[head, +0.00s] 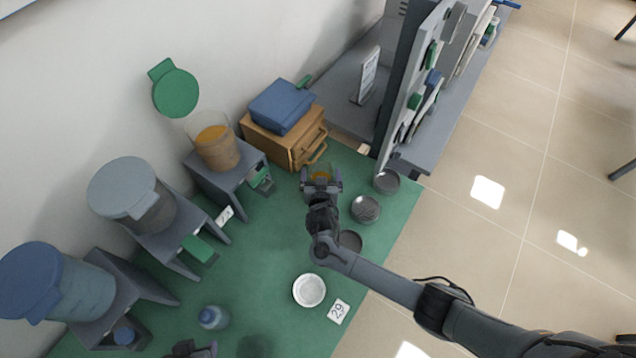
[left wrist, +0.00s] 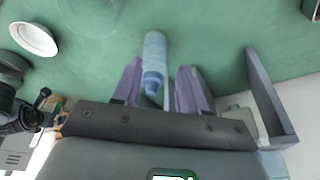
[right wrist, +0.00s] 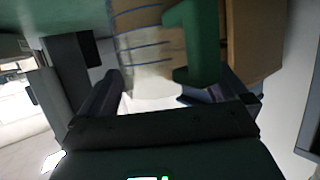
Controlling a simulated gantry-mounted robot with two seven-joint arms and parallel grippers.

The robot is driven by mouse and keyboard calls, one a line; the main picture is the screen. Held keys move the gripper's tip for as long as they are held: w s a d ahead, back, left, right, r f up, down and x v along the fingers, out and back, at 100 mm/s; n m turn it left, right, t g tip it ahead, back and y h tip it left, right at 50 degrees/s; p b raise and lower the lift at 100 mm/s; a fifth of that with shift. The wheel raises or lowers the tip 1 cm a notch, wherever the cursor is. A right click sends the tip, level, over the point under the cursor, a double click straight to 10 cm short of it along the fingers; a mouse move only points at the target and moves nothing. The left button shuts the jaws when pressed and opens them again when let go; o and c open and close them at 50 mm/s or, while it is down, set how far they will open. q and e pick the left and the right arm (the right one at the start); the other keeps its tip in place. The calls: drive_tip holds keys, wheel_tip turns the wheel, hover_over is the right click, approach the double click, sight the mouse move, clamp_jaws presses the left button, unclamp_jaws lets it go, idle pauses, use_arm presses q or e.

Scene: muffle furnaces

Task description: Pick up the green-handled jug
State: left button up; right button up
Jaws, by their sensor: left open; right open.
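The green-handled jug (right wrist: 150,50) is close up in the right wrist view, a clear body with dark graduation lines and a thick green handle (right wrist: 196,45) on its right. My left gripper (left wrist: 158,85) is open, facing a blue-capped bottle (left wrist: 154,60), which also shows in the head view (head: 213,318).
A wooden drawer box (head: 283,142) with a blue case stands just behind the jug. Lidded dispensers on grey stands line the left wall. Dark dishes (head: 366,208) and a white bowl (head: 309,290) lie on the green mat (head: 265,262). A shelf unit (head: 415,85) rises at right.

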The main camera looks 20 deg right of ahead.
drive_tip(key=c, duration=1.6)
drive_tip(key=shift+o, duration=0.2)
drive_tip(key=shift+r, duration=0.1)
drive_tip(key=shift+r, duration=0.25)
wheel_tip(320, 180, up, 9)
drive_tip(key=p, duration=0.1)
drive_tip(key=shift+r, duration=0.2)
